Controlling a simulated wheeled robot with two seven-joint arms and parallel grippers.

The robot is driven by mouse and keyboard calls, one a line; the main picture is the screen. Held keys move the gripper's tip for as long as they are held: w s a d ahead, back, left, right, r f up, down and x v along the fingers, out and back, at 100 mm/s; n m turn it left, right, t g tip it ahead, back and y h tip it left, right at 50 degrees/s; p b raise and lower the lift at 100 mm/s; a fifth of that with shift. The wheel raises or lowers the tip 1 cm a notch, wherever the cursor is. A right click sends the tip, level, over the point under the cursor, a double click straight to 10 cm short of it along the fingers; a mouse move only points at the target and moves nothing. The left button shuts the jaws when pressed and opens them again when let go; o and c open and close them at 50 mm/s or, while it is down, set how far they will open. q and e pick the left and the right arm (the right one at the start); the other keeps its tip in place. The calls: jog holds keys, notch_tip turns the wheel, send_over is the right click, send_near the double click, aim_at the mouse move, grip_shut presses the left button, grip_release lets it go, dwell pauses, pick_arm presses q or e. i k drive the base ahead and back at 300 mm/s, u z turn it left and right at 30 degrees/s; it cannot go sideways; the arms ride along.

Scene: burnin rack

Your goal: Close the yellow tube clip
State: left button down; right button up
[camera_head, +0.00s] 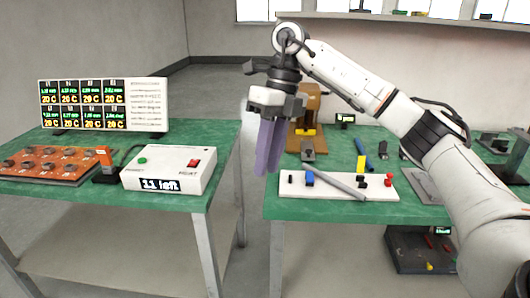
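The yellow tube clip (361,164) stands up on the white board (385,192) on the right-hand table. A grey tube (340,186) lies slantwise across the board, to the left of the clip. Whether the clip touches the tube is too small to tell. My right gripper (268,160) hangs with its purple fingers pointing down, left of the board and above the table's left edge, well away from the clip. Its fingers overlap in this view, so its opening is unclear. I see nothing held in it. My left gripper is not in view.
Blue (309,178), black and red (388,180) small parts sit on the board. A brown stand (305,105) is behind it. A gap separates this table from the left table, which holds a white control box (168,168), an orange-brown board (45,163) and a display panel.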

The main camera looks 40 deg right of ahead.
aim_at(361, 159)
jog(key=u, duration=2.6)
jog(key=k, duration=2.5)
jog(key=z, duration=1.3)
